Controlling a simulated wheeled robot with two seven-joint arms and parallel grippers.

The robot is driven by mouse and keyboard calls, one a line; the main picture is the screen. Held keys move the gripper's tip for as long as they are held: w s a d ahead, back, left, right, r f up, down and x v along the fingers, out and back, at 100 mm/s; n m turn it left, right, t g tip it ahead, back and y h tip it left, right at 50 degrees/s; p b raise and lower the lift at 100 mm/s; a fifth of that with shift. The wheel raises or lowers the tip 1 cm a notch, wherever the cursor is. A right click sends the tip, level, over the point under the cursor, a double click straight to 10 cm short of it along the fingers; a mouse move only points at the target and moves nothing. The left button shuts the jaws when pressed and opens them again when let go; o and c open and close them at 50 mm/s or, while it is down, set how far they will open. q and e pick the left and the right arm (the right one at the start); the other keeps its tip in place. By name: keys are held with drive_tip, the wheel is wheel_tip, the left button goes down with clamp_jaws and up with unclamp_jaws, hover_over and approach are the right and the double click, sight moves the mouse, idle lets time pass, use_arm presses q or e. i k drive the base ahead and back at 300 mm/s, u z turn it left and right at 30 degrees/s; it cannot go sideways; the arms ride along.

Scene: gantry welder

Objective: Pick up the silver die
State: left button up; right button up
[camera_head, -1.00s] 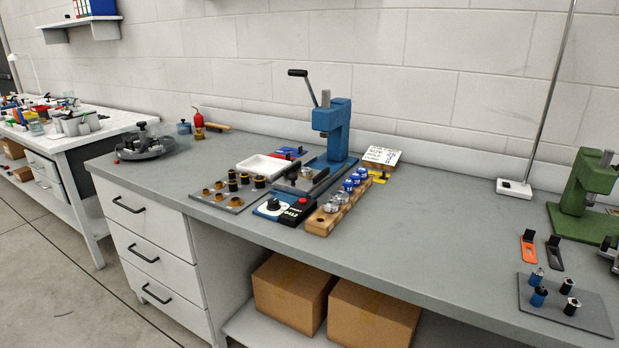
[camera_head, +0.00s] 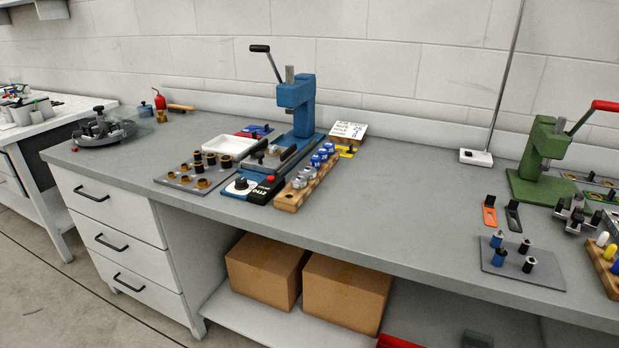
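A wooden rack (camera_head: 288,201) lies on the grey workbench, right of the blue press. It holds small round pieces in a row. Those at its near end look silver, and one silver piece (camera_head: 299,182) sits nearest the front. Blue-and-white pieces (camera_head: 316,160) fill the far end. Which silver piece is the die, I cannot tell at this size. Neither of my grippers is in view.
A blue lever press (camera_head: 296,92) stands behind the rack. A grey plate (camera_head: 172,181) with brass and black parts lies left. A green press (camera_head: 540,155) and a dark plate (camera_head: 545,283) with several small cylinders are right. The bench middle (camera_head: 400,195) is clear.

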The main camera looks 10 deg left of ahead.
sight(272, 149)
drive_tip(key=z, duration=2.9)
drive_tip(key=k, duration=1.75)
drive_tip(key=u, duration=1.75)
drive_tip(key=i, duration=0.5)
drive_tip(key=u, duration=0.05)
